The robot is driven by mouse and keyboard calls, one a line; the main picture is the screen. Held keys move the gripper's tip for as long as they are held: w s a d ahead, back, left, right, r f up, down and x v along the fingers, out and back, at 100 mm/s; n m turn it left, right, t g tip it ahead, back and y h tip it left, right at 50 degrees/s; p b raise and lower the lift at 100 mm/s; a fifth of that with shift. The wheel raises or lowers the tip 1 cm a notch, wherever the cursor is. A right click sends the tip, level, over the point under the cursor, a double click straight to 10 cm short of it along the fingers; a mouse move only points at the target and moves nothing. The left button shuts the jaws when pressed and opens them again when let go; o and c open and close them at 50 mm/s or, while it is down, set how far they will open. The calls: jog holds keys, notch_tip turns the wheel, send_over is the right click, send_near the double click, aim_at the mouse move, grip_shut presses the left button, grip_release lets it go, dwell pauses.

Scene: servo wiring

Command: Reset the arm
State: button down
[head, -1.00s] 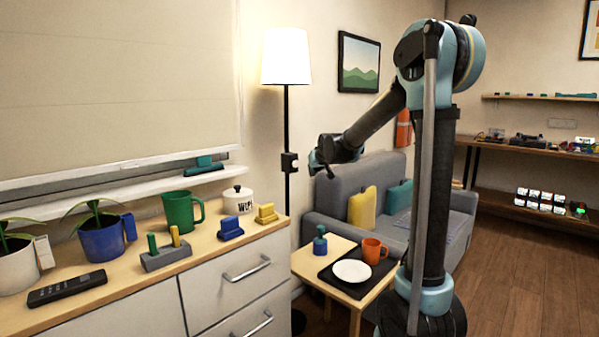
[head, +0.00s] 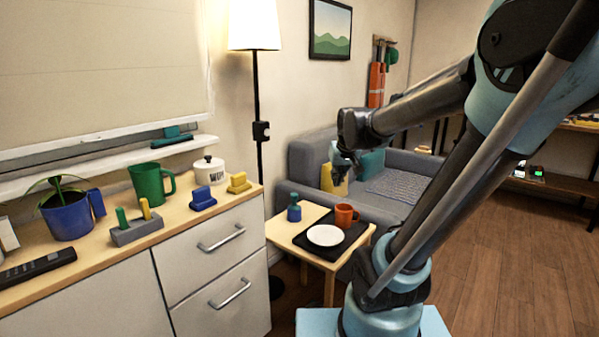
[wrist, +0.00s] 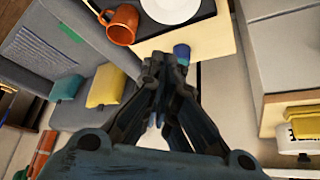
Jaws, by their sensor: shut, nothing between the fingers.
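My gripper (head: 343,163) is shut and empty in the head view. It hangs in the air in front of the grey sofa, above and beyond the small side table (head: 285,228). In the wrist view my gripper (wrist: 163,62) shows its dark fingers together, with the table's edge and a blue object (wrist: 182,52) beyond the tips.
The side table bears a black tray (head: 340,254) with a white plate (head: 325,235), an orange mug (head: 346,215) and a blue-green bottle (head: 294,208). A drawer cabinet (head: 215,265) stands left, a lamp (head: 254,25) behind it. Floor at right is clear.

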jog(key=s+d+f+g, duration=0.1)
jog(key=s+d+f, duration=0.1)
jog(key=s+f, duration=0.2)
jog(key=s+d+f+m+g, duration=0.1)
jog(key=s+f, duration=0.3)
jog(key=s, duration=0.6)
jog(key=s+d+f+m+g+h, duration=0.1)
jog(key=s+d+f, duration=0.2)
jog(key=s, duration=0.5)
jog(key=shift+d+f+g, duration=0.2)
jog(key=shift+f+g, duration=0.2)
jog(key=shift+f, duration=0.05)
